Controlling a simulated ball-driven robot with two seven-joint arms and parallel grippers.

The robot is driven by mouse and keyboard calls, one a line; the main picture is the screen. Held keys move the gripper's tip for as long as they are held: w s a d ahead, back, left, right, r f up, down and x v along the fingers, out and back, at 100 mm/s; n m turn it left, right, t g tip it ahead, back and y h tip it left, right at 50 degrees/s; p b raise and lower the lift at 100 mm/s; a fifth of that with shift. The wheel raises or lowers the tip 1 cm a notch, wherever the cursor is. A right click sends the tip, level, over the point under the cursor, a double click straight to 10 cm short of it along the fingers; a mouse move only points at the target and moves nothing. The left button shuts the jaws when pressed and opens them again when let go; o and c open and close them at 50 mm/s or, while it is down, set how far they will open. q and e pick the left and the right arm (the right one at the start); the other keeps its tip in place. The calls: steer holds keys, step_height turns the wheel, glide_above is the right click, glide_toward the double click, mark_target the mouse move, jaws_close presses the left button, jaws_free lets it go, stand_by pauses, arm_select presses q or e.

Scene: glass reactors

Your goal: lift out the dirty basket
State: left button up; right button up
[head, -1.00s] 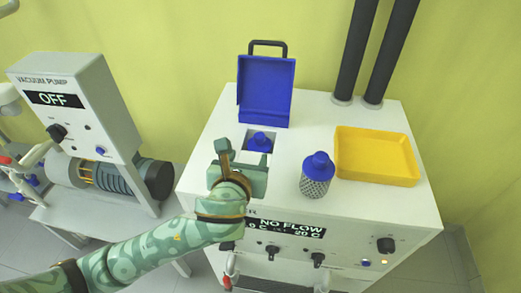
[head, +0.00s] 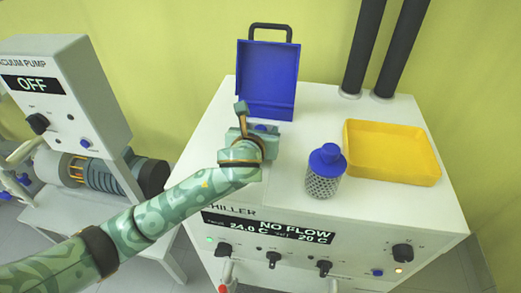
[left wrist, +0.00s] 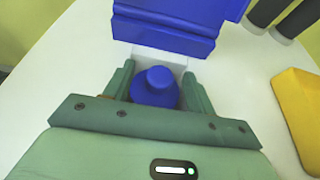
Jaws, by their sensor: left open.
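The basket in the chiller's opening shows its blue knobbed top (left wrist: 155,88) in the left wrist view; its body is hidden below, so I cannot see how dirty it is. In the head view only a bit of its blue top (head: 262,127) shows behind my gripper. My left gripper (left wrist: 157,82) is open, with one finger on each side of the blue knob; I cannot tell whether they touch it. A second basket (head: 324,172), mesh with a blue top, stands upright on the chiller to the right. My right gripper is not in view.
The blue lid (head: 268,80) stands open behind the opening. A yellow tray (head: 392,178), empty, lies at the right of the chiller top (head: 210,135). Two dark pipes (head: 386,50) rise at the back. The vacuum pump (head: 62,85) stands at the left.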

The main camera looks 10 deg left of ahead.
arm_select(q)
jaws_close()
